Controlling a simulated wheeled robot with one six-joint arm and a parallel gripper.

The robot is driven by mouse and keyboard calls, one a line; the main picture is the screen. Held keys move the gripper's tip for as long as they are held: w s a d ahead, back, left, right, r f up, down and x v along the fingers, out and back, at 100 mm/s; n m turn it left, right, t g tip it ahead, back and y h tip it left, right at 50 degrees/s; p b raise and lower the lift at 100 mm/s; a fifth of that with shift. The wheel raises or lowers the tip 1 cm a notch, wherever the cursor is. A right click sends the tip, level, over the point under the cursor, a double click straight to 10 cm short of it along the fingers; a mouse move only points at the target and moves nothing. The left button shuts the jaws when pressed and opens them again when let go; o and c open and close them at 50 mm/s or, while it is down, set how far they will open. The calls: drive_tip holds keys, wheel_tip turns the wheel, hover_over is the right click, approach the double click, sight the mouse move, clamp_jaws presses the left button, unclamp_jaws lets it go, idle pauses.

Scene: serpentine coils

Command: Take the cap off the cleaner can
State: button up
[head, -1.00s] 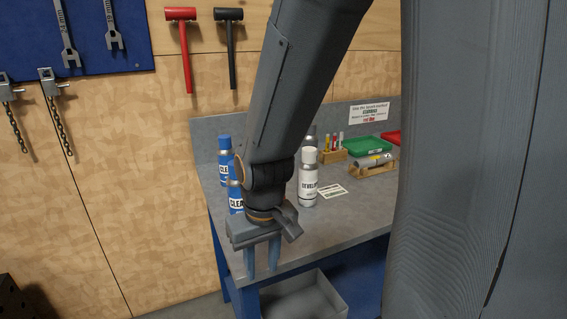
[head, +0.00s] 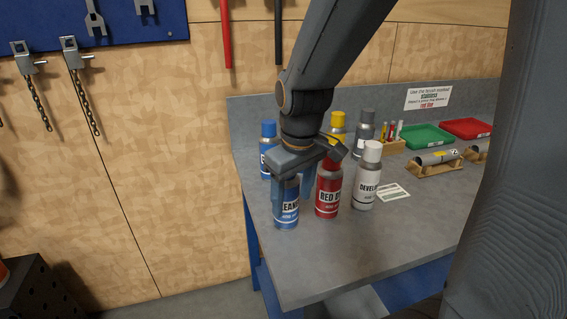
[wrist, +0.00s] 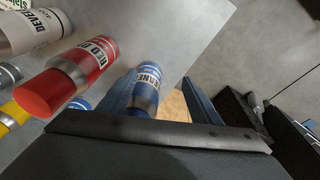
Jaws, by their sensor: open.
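A blue cleaner can (head: 287,213) stands upright at the front left of the grey bench; its label reads "EANER". My gripper (head: 292,194) is open, pointing down over this can, with its fingers around the can's upper part in the picture. The gripper hides the can's top and cap in the head view. In the wrist view the can (wrist: 147,86) shows between the two fingers of my gripper (wrist: 157,96); I cannot tell whether they touch it. A second blue can with a blue cap (head: 268,129) stands behind, its label partly hidden.
A red can (head: 328,197) stands close right of the cleaner can, with a white developer can (head: 367,180) beyond. Yellow-capped (head: 338,120) and grey (head: 364,133) cans stand behind. Trays and cylinders on wooden stands are farther right. The bench (head: 330,258) is clear in front.

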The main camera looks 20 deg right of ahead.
drive_tip(key=w+r+n, duration=0.2)
drive_tip(key=r+n, duration=0.1)
drive_tip(key=r, duration=0.1)
drive_tip(key=w+r+n+g, duration=0.1)
drive_tip(key=w+r+n, duration=0.1)
drive_tip(key=r+n, duration=0.2)
drive_tip(key=w+r+n+g, duration=0.1)
drive_tip(key=w+r+n, duration=0.1)
drive_tip(key=r, duration=0.3)
drive_tip(key=shift+d+r+n, duration=0.2)
drive_tip(key=shift+d+n, duration=0.15)
drive_tip(key=shift+n, duration=0.35)
drive_tip(key=shift+f, duration=0.5)
wheel_tip(320, 180, down, 6)
drive_tip(key=p, duration=0.2)
drive_tip(key=shift+w+d+f+p, duration=0.1)
drive_tip(key=shift+w+f+p, duration=0.05)
drive_tip(key=shift+f+p, duration=0.15)
drive_tip(key=shift+c, duration=0.4)
drive_tip(key=shift+r, duration=0.1)
drive_tip(key=c, duration=1)
